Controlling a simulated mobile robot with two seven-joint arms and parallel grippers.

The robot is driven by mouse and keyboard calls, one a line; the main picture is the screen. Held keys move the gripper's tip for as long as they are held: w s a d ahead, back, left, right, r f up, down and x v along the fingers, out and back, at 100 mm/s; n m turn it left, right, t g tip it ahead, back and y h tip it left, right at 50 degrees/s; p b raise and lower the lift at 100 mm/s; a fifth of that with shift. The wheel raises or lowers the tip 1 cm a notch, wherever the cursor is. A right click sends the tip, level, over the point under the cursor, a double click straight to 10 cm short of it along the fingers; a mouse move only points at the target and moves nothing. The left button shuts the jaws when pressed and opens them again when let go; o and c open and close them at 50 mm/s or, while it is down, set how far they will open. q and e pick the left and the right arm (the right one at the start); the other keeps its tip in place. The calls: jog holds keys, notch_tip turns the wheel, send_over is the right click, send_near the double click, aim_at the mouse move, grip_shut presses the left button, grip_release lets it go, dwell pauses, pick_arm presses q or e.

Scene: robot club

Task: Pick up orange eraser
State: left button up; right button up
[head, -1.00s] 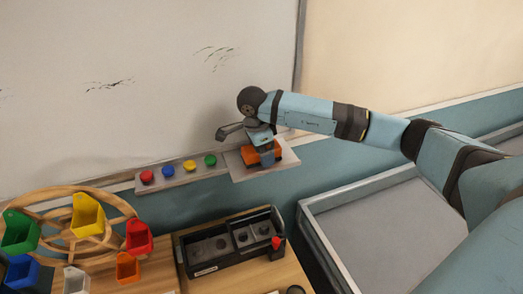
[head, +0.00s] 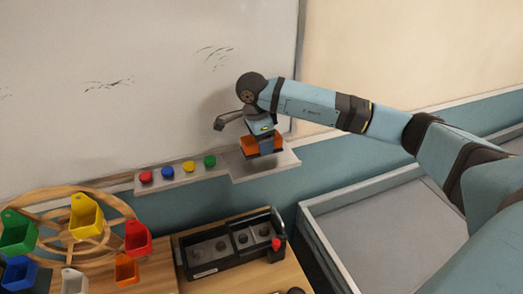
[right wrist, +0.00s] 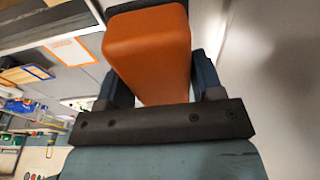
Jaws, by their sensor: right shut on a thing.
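The orange eraser (head: 250,143) is held between the fingers of my right gripper (head: 262,144), just above the wider right part of the whiteboard ledge (head: 282,161). In the right wrist view the eraser (right wrist: 148,55) fills the space between the two dark blue fingers, which press on its sides. A dark strip shows at its far end. In the head view the gripper partly covers the eraser. My left gripper is not in view.
Red (head: 146,177), blue (head: 167,172), yellow (head: 188,166) and green (head: 210,161) buttons sit on the narrow ledge to the left. The whiteboard (head: 130,60) stands close behind. Below are a wooden wheel with coloured bins (head: 84,216) and a black organiser (head: 230,245).

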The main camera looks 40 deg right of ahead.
notch_tip(320, 180, up, 8)
jog(key=shift+b, duration=0.8)
notch_tip(320, 180, up, 8)
jog(key=shift+r, duration=0.25)
jog(key=shift+o, duration=1.3)
jog(key=shift+c, duration=0.9)
jog(key=shift+a+f, duration=0.1)
